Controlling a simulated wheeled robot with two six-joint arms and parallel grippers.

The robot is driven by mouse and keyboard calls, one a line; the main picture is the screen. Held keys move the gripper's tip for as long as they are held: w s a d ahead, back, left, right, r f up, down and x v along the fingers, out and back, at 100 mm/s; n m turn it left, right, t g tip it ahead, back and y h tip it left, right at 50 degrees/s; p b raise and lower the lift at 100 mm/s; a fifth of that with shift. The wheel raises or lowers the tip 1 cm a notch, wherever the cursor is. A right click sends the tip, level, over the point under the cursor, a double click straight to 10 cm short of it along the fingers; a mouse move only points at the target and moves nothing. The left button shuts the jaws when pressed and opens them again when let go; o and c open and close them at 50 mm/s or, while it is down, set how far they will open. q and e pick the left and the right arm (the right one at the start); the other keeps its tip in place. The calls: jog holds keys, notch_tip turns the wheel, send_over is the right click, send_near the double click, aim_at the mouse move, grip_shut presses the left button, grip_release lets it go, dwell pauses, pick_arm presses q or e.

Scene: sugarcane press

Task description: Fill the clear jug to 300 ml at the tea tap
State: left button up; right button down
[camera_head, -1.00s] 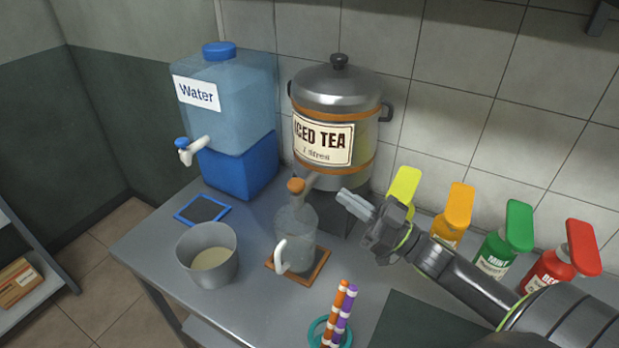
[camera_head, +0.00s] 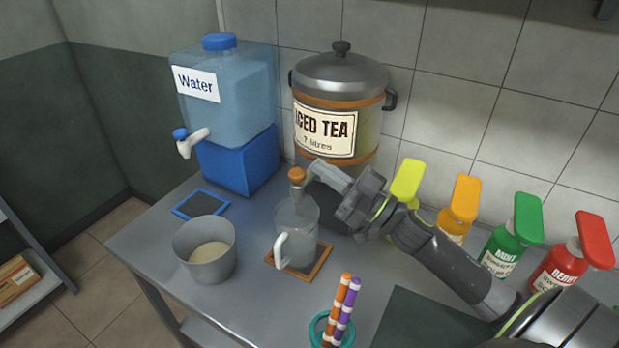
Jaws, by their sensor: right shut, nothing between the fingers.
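The clear jug (camera_head: 298,232) stands upright on a brown-framed mat (camera_head: 316,270), its white handle towards the front left. It is under the tap (camera_head: 296,177) of the iced tea urn (camera_head: 341,100), which has an orange knob. I cannot make out any tea in the jug or a stream from the tap. My right gripper (camera_head: 318,174) is shut and empty, its fingertips at the tap just right of the orange knob; I cannot tell if they touch it. The arm hides the urn's lower right part. My left gripper is not in view.
A water dispenser (camera_head: 232,100) stands at the back left, with a blue-framed mat (camera_head: 200,204) before it. A grey pot (camera_head: 205,250) with pale contents is left of the jug. Striped sticks (camera_head: 342,308) stand in front. Several syrup bottles (camera_head: 510,240) line the right.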

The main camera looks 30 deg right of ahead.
aim_at(297, 177)
jog(key=shift+w+a+f+b, duration=0.5)
jog(key=shift+w+f, duration=0.15)
jog(key=shift+w, duration=0.2)
jog(key=shift+w+a+f+b, duration=0.45)
jog(key=shift+w+f, duration=0.2)
jog(key=shift+w, duration=0.15)
